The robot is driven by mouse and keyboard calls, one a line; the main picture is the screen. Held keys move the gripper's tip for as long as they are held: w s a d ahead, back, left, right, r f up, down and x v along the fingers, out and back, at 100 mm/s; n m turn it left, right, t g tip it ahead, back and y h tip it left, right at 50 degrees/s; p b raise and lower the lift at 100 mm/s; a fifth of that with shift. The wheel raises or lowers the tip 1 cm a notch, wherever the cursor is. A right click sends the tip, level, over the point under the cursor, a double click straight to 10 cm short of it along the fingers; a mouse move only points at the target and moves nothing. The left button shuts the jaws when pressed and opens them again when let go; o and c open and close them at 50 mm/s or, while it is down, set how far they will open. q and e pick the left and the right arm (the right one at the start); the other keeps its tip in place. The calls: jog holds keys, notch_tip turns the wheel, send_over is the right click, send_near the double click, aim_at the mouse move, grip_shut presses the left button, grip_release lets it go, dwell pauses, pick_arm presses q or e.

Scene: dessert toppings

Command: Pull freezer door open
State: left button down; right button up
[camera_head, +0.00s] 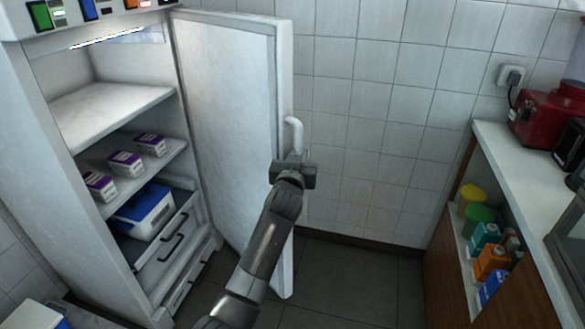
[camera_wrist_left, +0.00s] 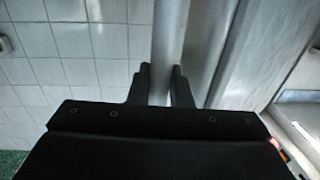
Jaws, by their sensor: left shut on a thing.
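The white freezer (camera_head: 107,110) stands at the left of the head view. Its white door (camera_head: 232,110) is swung wide open, and the shelves inside show. A light bar handle (camera_head: 293,133) is on the door's outer edge. My left gripper (camera_head: 292,167) is shut on the handle's lower part. In the left wrist view the handle (camera_wrist_left: 168,35) runs between the two dark fingers (camera_wrist_left: 160,85), next to the door (camera_wrist_left: 225,50). My right gripper is not in view.
Inside the freezer are several purple-and-white boxes (camera_head: 126,163), a blue-lidded tub (camera_head: 147,211) and drawers (camera_head: 170,245). A counter (camera_head: 535,170) with a red appliance (camera_head: 550,117) and shelved containers stands at the right. Dark floor (camera_head: 350,275) between is clear.

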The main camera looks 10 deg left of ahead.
pick_arm(q)
jog(key=shift+w+d+b, duration=0.45)
jog(key=shift+w+d, duration=0.05)
jog(key=shift+w, duration=0.25)
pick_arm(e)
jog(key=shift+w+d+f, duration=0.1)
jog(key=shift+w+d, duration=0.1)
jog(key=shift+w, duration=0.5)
pick_arm(q)
jog(key=c, duration=1.4)
grip_release()
